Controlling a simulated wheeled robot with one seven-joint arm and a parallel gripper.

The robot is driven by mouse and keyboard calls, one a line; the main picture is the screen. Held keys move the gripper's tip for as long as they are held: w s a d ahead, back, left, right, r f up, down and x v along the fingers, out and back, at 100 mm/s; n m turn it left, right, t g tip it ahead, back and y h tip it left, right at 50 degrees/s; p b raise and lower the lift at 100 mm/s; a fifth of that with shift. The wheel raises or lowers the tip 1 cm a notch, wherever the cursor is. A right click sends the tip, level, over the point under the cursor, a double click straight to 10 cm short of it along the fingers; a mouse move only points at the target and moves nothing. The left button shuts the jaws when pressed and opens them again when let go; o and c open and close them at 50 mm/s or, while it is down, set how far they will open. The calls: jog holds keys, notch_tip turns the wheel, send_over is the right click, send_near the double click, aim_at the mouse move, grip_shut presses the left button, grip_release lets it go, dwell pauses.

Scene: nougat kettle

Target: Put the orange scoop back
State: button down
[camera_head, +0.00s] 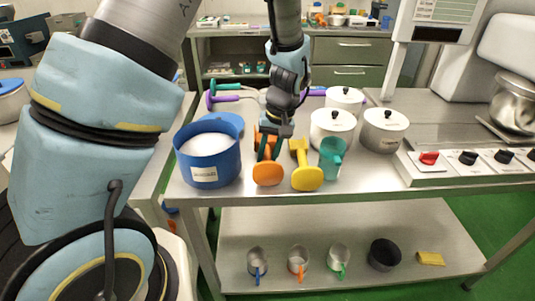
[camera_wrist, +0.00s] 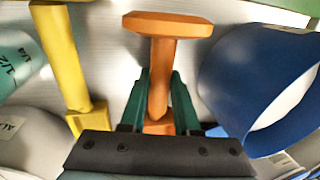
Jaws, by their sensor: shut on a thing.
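The orange scoop (camera_head: 268,173) has a wide flat end and a straight handle. It is at the front of the steel table, between the blue tub and the yellow tool. My gripper (camera_head: 269,152) comes down from above and is shut on its handle. In the wrist view the orange scoop (camera_wrist: 162,60) stands between the two green fingers of my gripper (camera_wrist: 158,88), with its wide end beyond the fingertips. I cannot tell whether it touches the table.
A blue tub (camera_head: 209,172) of white contents stands close on the left. A yellow tool (camera_head: 306,176) and a teal measuring cup (camera_head: 331,160) stand close on the right. Lidded white pots (camera_head: 332,128) are behind them. Several cups, one with an orange handle (camera_head: 298,262), stand on the lower shelf.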

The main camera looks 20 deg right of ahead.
jog(key=c, duration=0.6)
grip_release()
jog(key=shift+c, duration=0.2)
jog(key=b+v, duration=0.2)
jog(key=v, duration=1)
jog(key=shift+s, duration=0.1)
